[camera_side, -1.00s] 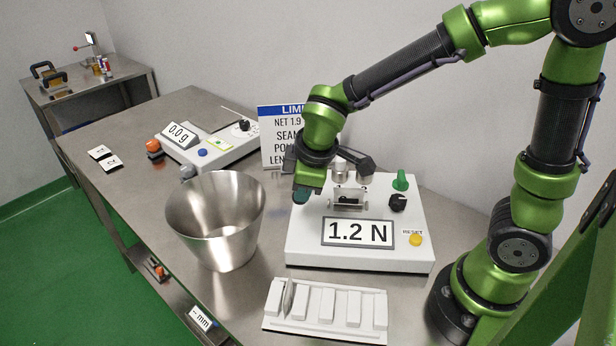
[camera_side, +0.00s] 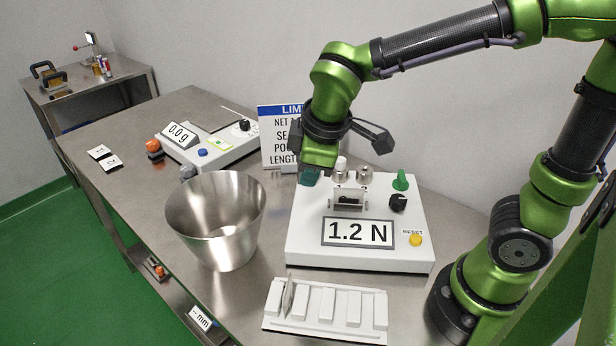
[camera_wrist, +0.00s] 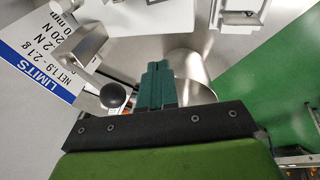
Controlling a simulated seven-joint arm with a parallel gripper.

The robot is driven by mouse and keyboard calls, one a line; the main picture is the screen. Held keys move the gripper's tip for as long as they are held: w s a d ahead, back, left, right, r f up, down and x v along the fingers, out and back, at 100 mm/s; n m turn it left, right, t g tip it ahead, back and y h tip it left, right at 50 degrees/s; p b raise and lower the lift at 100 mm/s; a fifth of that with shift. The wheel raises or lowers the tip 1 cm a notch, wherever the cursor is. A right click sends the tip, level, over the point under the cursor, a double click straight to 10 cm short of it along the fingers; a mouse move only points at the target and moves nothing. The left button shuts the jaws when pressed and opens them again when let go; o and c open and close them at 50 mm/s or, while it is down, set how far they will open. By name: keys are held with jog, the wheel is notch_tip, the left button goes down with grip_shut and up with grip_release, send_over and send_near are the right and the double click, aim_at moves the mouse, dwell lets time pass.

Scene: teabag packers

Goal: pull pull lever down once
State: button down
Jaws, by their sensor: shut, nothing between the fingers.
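My gripper (camera_side: 309,178) is over the left back corner of the white force tester (camera_side: 305,255), whose screen reads 1.2 N. Its teal fingers (camera_wrist: 155,80) are shut and empty. In the wrist view, a black ball knob (camera_wrist: 113,95), which looks like the pull lever's handle, is just left of the fingers, apart from them in the picture. Whether they touch in depth cannot be told. The knob is not visible in the side view, where my gripper may hide it. Metal clamp parts (camera_side: 347,200) stand on the tester.
A steel bucket (camera_side: 215,215) stands left of the tester. A LIMITS sign (camera_side: 280,125) stands behind. A white slotted tray (camera_side: 325,330) lies in front. A green knob (camera_side: 401,181) and yellow reset button (camera_side: 415,240) are on the tester.

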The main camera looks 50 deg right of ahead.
jog(key=a+v, duration=0.1)
jog(key=v, duration=0.5)
jog(key=shift+s, duration=0.3)
jog(key=shift+w+f, duration=0.1)
jog(key=shift+f, duration=0.05)
jog(key=s+d+f+m+t+y, duration=0.1)
jog(key=s+d+m+t+y, duration=0.2)
jog(key=s+d+m, duration=0.2)
jog(key=d+m, duration=0.3)
jog(key=m, duration=0.3)
jog(key=shift+s+d+m+t, duration=0.3)
jog(key=shift+s+d, duration=0.05)
jog(key=shift+d, duration=0.05)
jog(key=shift+f, duration=0.1)
dwell(0.7)
